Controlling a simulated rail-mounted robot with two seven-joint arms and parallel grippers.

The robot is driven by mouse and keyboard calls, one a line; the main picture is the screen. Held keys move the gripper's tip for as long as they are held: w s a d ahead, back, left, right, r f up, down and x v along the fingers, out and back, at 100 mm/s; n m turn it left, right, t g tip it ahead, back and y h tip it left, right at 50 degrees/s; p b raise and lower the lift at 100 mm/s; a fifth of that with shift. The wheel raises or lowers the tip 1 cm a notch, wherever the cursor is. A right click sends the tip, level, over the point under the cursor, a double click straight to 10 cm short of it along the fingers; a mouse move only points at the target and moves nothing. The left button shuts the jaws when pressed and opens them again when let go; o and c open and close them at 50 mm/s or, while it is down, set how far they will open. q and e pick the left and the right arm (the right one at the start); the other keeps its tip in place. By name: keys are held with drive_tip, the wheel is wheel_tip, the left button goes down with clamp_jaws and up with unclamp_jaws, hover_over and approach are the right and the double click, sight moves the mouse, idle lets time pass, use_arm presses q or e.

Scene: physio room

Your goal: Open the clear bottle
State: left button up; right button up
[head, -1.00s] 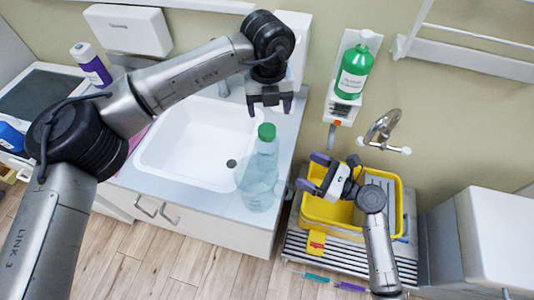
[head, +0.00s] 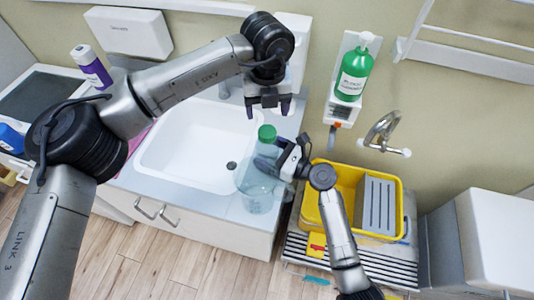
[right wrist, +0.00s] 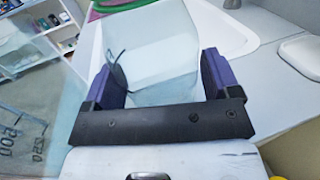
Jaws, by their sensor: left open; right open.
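The clear bottle (head: 258,192) stands upright on the counter at the front right of the sink, its green cap (head: 266,133) on top. My left gripper (head: 268,110) points down just above the cap, its jaws apart and empty. My right gripper (head: 274,154) reaches in from the right at the bottle's upper body, partly covering it. In the right wrist view, its open purple fingers (right wrist: 162,82) lie on either side of the see-through bottle (right wrist: 152,55). I cannot tell whether either finger touches it.
The white sink (head: 185,150) is left of the bottle. To the right are a yellow tub (head: 350,180) on a ribbed drainer, a wall tap (head: 383,130) and a green dispenser bottle (head: 354,72). A purple-labelled bottle (head: 92,68) stands at the left.

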drive_tip(key=shift+w+a, duration=0.15)
drive_tip(key=shift+a, duration=0.15)
drive_tip(key=shift+c, duration=0.4)
